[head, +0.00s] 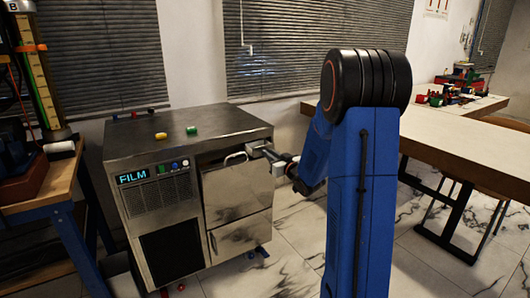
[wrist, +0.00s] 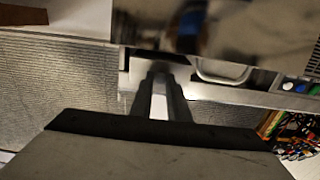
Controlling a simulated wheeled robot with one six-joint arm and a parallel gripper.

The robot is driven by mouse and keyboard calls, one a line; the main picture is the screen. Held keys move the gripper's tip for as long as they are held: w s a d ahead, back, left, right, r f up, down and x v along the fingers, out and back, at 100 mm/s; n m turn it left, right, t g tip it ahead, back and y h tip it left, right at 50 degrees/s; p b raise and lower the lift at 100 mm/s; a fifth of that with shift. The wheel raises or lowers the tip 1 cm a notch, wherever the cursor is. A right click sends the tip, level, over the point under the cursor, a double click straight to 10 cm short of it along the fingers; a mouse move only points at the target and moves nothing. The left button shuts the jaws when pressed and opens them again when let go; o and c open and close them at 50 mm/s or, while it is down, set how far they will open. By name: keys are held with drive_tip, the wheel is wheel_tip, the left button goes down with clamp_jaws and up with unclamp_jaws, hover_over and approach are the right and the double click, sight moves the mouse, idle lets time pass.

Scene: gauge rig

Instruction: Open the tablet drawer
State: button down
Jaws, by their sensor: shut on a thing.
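A steel cabinet (head: 187,150) with a lit FILM display stands left of centre in the head view. Its front has a large panel (head: 238,190) with a bar handle (head: 235,157); that handle also shows in the wrist view (wrist: 224,74). My gripper (head: 270,152) is at the cabinet's upper right front corner, beside the bar handle and not on it. In the wrist view its two fingers (wrist: 160,78) are close together at a pale metal part, which I take for the tablet drawer's pull. The fingers mostly hide it. I cannot tell how far the drawer is out.
Small coloured pieces, yellow (head: 161,136) and green (head: 191,130) among them, lie on the cabinet top. A blue-framed bench (head: 50,205) is at left, a pale table (head: 455,130) at right. Loose pieces lie on the floor (head: 262,252) by the cabinet. Tiled floor is clear between cabinet and table.

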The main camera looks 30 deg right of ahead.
drive_tip(key=s, duration=0.3)
drive_tip(key=shift+s+d, duration=0.1)
drive_tip(key=shift+s, duration=0.2)
drive_tip(key=c, duration=1.7)
unclamp_jaws()
drive_tip(key=shift+s, duration=0.1)
drive_tip(key=s, duration=1.1)
drive_tip(key=shift+s+d, duration=0.2)
drive_tip(key=shift+s, duration=0.2)
